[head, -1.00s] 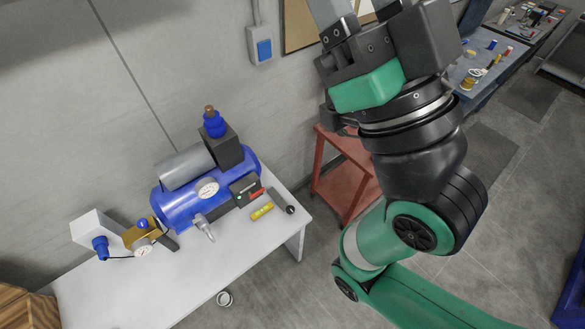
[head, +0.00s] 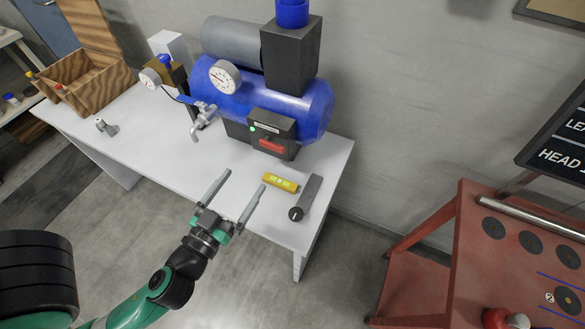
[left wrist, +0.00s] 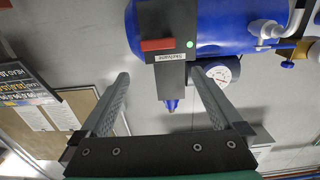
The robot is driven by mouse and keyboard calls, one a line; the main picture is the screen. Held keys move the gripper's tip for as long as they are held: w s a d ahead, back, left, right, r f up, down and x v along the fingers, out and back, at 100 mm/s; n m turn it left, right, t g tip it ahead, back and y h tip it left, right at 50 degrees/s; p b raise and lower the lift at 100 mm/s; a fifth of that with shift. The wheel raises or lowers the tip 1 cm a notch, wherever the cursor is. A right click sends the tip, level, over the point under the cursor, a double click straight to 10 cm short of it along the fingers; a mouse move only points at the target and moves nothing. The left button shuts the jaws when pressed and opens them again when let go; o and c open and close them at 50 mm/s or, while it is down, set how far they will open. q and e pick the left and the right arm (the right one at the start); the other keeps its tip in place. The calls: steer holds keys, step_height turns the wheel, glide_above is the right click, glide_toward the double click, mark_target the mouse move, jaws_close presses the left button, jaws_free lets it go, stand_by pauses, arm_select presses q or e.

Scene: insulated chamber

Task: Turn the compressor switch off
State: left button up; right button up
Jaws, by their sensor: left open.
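The blue compressor (head: 310,108) stands on a white bench (head: 150,150) by the wall. Its dark switch box (head: 284,128) faces me, with a red switch (head: 271,147) and a lit green light (head: 253,129). My left gripper (head: 246,180) is open and empty over the bench's front edge, apart from the switch box. In the left wrist view the compressor appears upside down. There the red switch (left wrist: 157,44) lies just beyond and between the open fingers of my left gripper (left wrist: 158,74), with the green light (left wrist: 189,44) beside it. My right gripper is not in view.
A yellow level-like bar (head: 280,182) and a dark-tipped grey tool (head: 306,198) lie right of the gripper. A valve (head: 203,117) juts from the tank. A wooden box (head: 90,85) is at left and a red cart (head: 500,255) at right. The bench front is mostly clear.

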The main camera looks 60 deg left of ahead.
mark_target(271, 145)
arm_select(q)
steer(key=p+x, duration=0.4)
steer(key=x, duration=0.6)
steer(key=shift+w+a, duration=0.1)
steer(key=shift+w, duration=0.3)
steer(key=shift+w+a+f, duration=0.1)
steer(key=shift+w+a, duration=0.25)
steer(key=shift+w, duration=0.15)
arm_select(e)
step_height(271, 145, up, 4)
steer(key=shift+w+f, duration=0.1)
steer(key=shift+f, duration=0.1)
arm_select(q)
steer(key=shift+c, duration=0.2)
steer(key=c, duration=1)
